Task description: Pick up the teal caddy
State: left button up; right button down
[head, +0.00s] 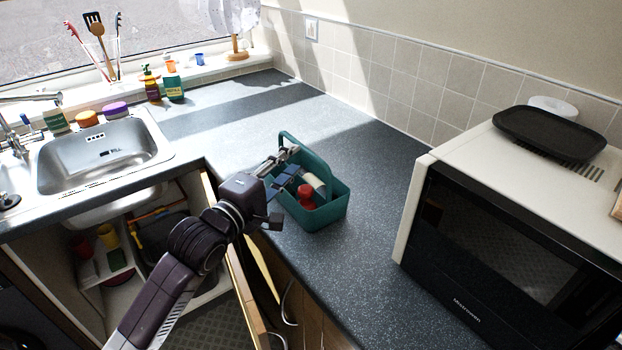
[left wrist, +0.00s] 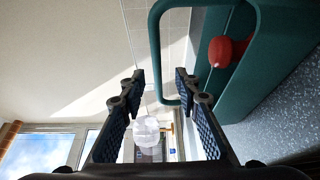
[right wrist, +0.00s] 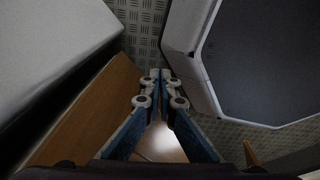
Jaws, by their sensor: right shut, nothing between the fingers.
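The teal caddy (head: 328,213) stands on the dark counter beside the corner. It has an arched handle and holds a red item (head: 306,192) and a pale cylindrical item (head: 315,183). My left gripper (head: 285,166) is at the handle on its left side. In the left wrist view the fingers of my left gripper (left wrist: 160,75) are apart, with part of the caddy handle (left wrist: 157,52) showing in the gap; I cannot tell whether they touch it. My right gripper (right wrist: 160,76) is shut and empty, low down away from the caddy, and shows only in the right wrist view.
A microwave (head: 500,240) with a black tray (head: 549,133) on top stands right of the caddy. A sink (head: 105,152) is at the left, with bottles (head: 174,86) behind it. An open cupboard (head: 130,250) is below. The counter behind the caddy is clear.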

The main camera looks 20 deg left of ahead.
aim_at(302, 145)
pick_arm(q)
jog(key=shift+w+d+r, duration=0.1)
jog(key=shift+w+r, duration=0.05)
jog(key=shift+w, duration=0.25)
jog(key=p+x, duration=0.1)
jog(key=x, duration=0.4)
jog(key=shift+w, duration=0.2)
pick_arm(e)
jog(key=shift+s+a+r, duration=0.35)
jog(key=shift+s+r, duration=0.25)
jog(key=shift+r, duration=0.2)
pick_arm(q)
jog(key=c, duration=0.8)
grip_shut()
pick_arm(e)
jog(key=shift+s+d, duration=0.15)
jog(key=shift+s, duration=0.2)
jog(key=shift+d, duration=0.15)
